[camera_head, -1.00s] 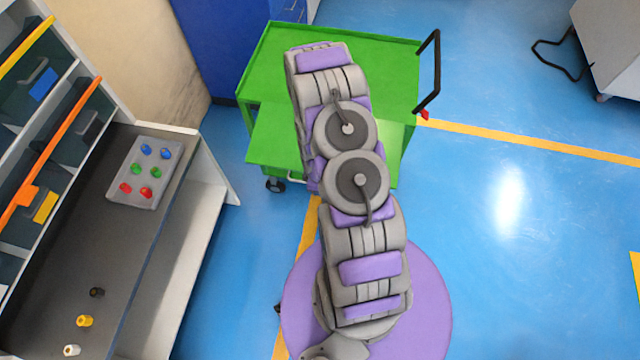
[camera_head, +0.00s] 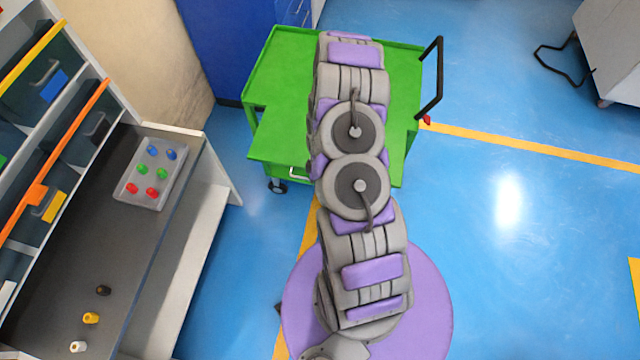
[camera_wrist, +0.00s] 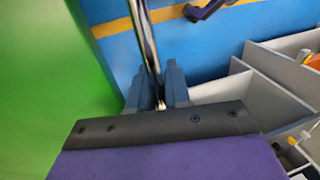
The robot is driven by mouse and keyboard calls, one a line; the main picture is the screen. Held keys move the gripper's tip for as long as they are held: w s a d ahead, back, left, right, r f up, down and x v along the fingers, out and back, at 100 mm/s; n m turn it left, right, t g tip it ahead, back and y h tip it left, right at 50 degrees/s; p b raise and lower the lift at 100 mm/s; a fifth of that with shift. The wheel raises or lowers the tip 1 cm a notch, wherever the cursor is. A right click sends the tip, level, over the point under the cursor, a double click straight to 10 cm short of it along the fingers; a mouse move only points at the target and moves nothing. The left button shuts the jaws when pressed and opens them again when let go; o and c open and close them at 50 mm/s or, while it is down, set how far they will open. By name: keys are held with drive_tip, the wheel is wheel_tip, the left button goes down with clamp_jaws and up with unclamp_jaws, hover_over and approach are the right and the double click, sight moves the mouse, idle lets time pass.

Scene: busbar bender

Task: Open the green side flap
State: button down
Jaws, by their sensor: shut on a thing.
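The green side flap (camera_head: 280,142) stands out from the near side of the green cart (camera_head: 300,75) in the head view. A short pale handle (camera_head: 298,173) shows at its near edge, left of my arm. In the wrist view, my gripper (camera_wrist: 155,68) is shut on a thin shiny bar, which appears to be the flap's handle (camera_wrist: 146,32). A broad green surface (camera_wrist: 45,90) fills the left of that view. My arm hides my gripper and part of the flap in the head view.
The cart has a black push handle (camera_head: 431,80) at its right. A workbench (camera_head: 110,235) with a button box (camera_head: 152,175) and several small knobs stands at the left. A blue cabinet (camera_head: 225,45) is behind.

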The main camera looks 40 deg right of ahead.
drive_tip(key=shift+w+d+r, duration=0.15)
drive_tip(key=shift+w+r, duration=0.05)
drive_tip(key=shift+w, duration=0.05)
drive_tip(key=c, duration=1.4)
unclamp_jaws()
drive_tip(key=shift+c, duration=0.2)
drive_tip(key=shift+s, duration=0.1)
drive_tip(key=p+v, duration=0.1)
drive_tip(key=v, duration=1.6)
drive_tip(key=shift+r, duration=0.1)
